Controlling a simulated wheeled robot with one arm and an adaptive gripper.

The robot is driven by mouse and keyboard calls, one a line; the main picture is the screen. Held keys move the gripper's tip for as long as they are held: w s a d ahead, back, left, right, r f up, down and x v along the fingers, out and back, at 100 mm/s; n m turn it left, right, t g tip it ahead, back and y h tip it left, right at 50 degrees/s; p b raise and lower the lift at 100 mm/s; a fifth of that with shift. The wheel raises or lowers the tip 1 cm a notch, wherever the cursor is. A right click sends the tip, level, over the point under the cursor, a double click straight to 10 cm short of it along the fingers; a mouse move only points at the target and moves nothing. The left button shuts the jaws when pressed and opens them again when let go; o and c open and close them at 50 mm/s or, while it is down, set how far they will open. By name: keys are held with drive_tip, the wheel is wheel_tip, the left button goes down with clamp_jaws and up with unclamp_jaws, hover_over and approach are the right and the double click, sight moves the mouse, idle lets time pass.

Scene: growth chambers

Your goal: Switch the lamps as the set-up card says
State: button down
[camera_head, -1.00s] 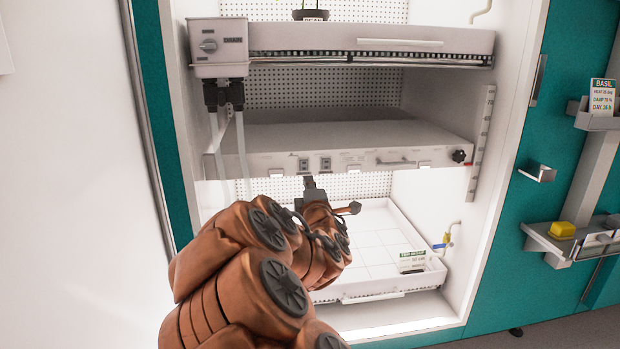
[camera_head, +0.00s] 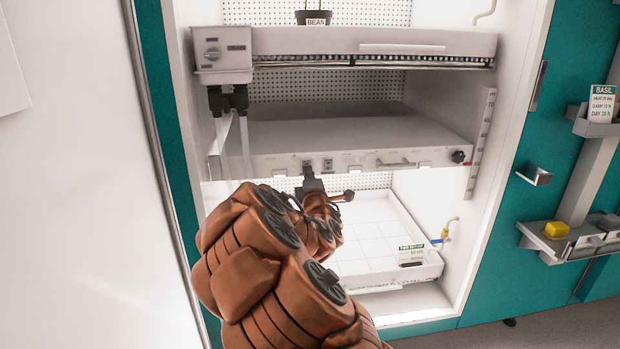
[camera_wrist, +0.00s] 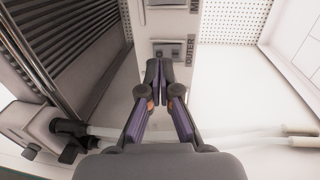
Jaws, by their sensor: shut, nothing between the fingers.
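The lamp panel (camera_head: 350,160) is the front edge of the grey middle shelf. It carries two small dark switches, a left one (camera_head: 307,164) and a right one (camera_head: 327,164). In the wrist view the nearer switch (camera_wrist: 166,52) sits beside a label reading OUTER, and a second switch (camera_wrist: 162,2) is cut off at the top edge. My gripper (camera_wrist: 163,68) is shut and empty, its fingertips just at the OUTER switch; I cannot tell whether they touch it. The set-up card (camera_head: 411,254), green-headed, stands in the lower tray; its small text is unreadable.
A knob (camera_head: 458,156) and a handle (camera_head: 394,163) are on the same panel. The upper tray (camera_head: 375,47) holds a pot labelled BEAN (camera_head: 315,17). Below is the white lower tray (camera_head: 437,262). A BASIL card (camera_head: 600,104) and yellow block (camera_head: 556,229) sit right.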

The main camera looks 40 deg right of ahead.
drive_tip(key=shift+x, duration=1)
drive_tip(key=shift+w+d+r+g+p, duration=0.1)
drive_tip(key=shift+w+r+g+p, duration=0.35)
drive_tip(key=shift+p, duration=0.75)
drive_tip(key=shift+s+f+b, duration=0.2)
drive_tip(key=shift+b, duration=0.15)
drive_tip(key=shift+s, duration=0.1)
